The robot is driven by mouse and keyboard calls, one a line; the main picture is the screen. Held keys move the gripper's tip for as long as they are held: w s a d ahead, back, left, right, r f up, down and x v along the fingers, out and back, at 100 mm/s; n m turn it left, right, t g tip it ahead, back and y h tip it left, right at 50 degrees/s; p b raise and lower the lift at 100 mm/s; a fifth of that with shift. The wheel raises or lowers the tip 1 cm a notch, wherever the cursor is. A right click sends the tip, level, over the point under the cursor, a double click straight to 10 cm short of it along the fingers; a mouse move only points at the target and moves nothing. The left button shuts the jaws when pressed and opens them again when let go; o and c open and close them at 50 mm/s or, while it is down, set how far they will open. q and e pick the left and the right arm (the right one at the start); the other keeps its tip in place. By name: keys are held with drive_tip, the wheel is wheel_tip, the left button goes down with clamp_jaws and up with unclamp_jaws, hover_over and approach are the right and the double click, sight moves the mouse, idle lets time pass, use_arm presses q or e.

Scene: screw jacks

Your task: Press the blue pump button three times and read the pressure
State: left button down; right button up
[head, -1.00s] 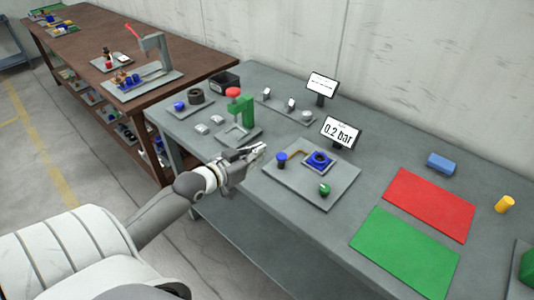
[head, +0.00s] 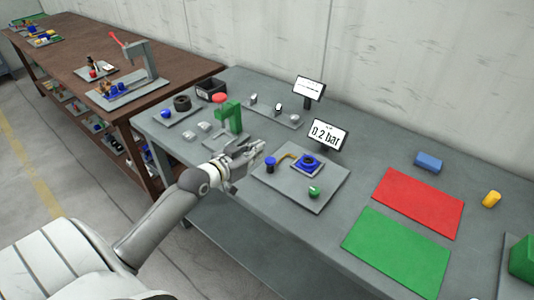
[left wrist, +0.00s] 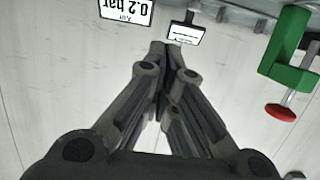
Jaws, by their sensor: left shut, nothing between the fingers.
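The blue pump button (head: 270,162) stands upright on a short post at the left of a grey plate (head: 300,198). A yellow pipe runs from near it to a blue square block with a dark ring (head: 308,161). A green knob (head: 314,191) sits at the plate's front. The pressure display (head: 325,134) behind the plate reads 0.2 bar; it shows upside down in the left wrist view (left wrist: 127,8). My left gripper (head: 260,147) is shut and empty, its tips just up and left of the blue button in the picture. My right gripper is out of view.
A green clamp with a red knob (head: 232,117) stands left of my gripper; it also shows in the left wrist view (left wrist: 287,50). A second display (head: 309,88) stands behind. Red (head: 420,203) and green (head: 396,252) mats lie to the right.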

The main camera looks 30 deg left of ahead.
use_arm(q)
drive_tip(key=p, duration=0.1)
hover_over(267, 163)
drive_tip(key=shift+w+f, duration=0.1)
drive_tip(key=shift+f, duration=0.7)
wheel_tip(267, 163, down, 2)
drive_tip(key=shift+f, duration=0.8)
drive_tip(key=shift+f, duration=0.1)
